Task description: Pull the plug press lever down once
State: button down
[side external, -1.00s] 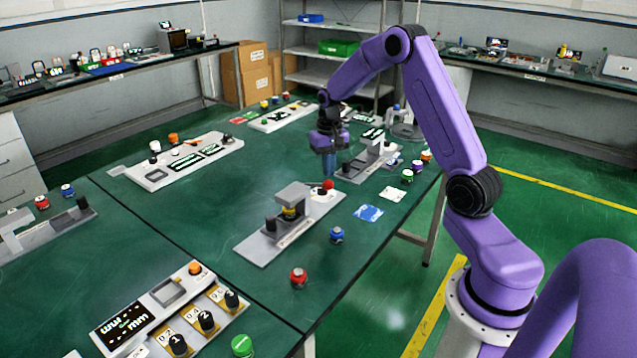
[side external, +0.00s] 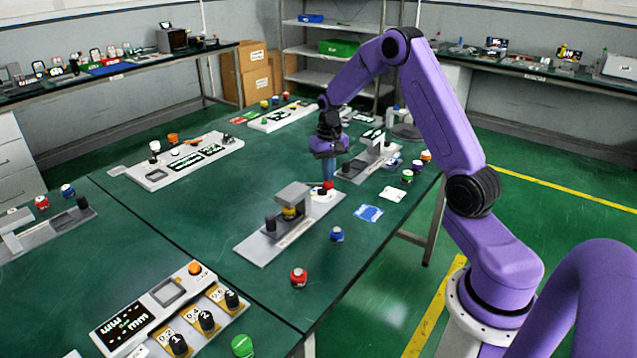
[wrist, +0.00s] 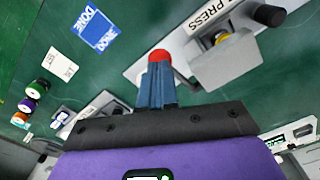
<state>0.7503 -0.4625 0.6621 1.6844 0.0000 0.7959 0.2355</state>
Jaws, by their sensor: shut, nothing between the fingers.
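The plug press (side external: 277,226) is a grey stand on a flat plate at the middle of the green table. Its lever has a red knob (side external: 329,185) on the press's far right side. In the wrist view the red knob (wrist: 159,56) shows just beyond the fingertips, and the press housing (wrist: 222,62) with its PRESS label is to the right. My gripper (side external: 328,182) is shut, with blue fingers pointing down at the knob. In the wrist view the shut fingers (wrist: 157,75) overlap the knob's lower part. I cannot tell whether they touch it.
A blue DONE card (side external: 368,213), a blue button-like piece (side external: 337,234) and a red one (side external: 299,277) lie near the press. Another grey fixture (side external: 372,160) stands behind my gripper.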

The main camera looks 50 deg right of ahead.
aim_at(328, 188)
jog(key=shift+f, duration=2.9)
dwell(0.9)
jog(key=shift+r, duration=5.05)
jog(key=shift+a, duration=0.1)
jog(key=s+a+r+n, duration=0.3)
jog(key=s+a+n, duration=0.15)
jog(key=a, duration=0.55)
jog(key=s+a+r+n, duration=0.2)
jog(key=s+a+n, duration=0.25)
jog(key=a, duration=0.65)
jog(key=s+a+n, duration=0.2)
jog(key=s+n, duration=0.2)
jog(key=s, duration=0.8)
jog(key=s+a+r+n, duration=0.1)
jog(key=s+a+n, duration=0.2)
jog(key=s, duration=0.8)
jog(key=shift+s+n, duration=0.4)
jog(key=shift+n, duration=0.9)
